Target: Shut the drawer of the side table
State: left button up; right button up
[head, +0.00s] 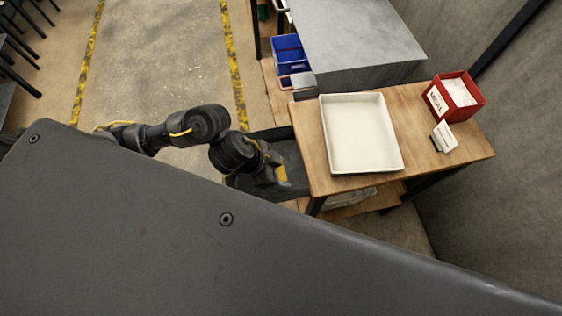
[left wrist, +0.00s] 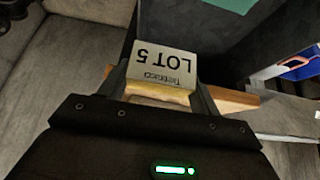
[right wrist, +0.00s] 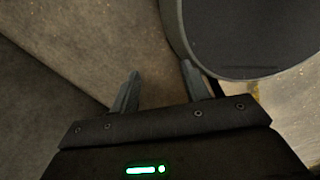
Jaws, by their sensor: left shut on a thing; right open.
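The side table (head: 413,108) has a wooden top and stands right of centre in the head view. Its dark drawer (head: 289,152) sticks out on the table's left side, pulled open. My left gripper (head: 276,184) is low at the drawer, partly hidden by its own arm. In the left wrist view, my left gripper (left wrist: 160,92) is shut on a small yellowish block (left wrist: 160,65) with a pale face marked LOT 5. The drawer's dark inside (left wrist: 225,45) shows behind it. My right gripper (right wrist: 155,88) is open and empty, above bare floor.
On the tabletop are a white tray (head: 327,150), a red box (head: 475,90) marked MEAL and a small white card (head: 444,137). A blue bin (head: 290,55) and a grey counter (head: 360,40) stand behind. Floor with yellow-striped lines (head: 165,60) is clear at left.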

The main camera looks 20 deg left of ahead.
pick_arm(q)
jog(key=shift+w+a+r, duration=0.1)
jog(key=shift+w+r, duration=0.1)
jog(key=shift+w, duration=0.15)
pick_arm(e)
jog(key=shift+f, duration=0.1)
jog(key=c, duration=0.5)
jog(key=shift+f+b, duration=0.8)
jog(key=shift+b, duration=0.1)
grip_shut()
pick_arm(q)
jog(key=w+a+r, duration=0.5)
jog(key=r, duration=0.3)
jog(key=w+a+r+b, duration=0.1)
jog(key=w+a+r, duration=0.4)
jog(key=r, duration=0.3)
jog(key=shift+w+a+r+n, duration=0.15)
jog(key=shift+a+r+n, duration=0.05)
jog(key=shift+a+n, duration=0.1)
pick_arm(e)
jog(key=shift+f, duration=0.75)
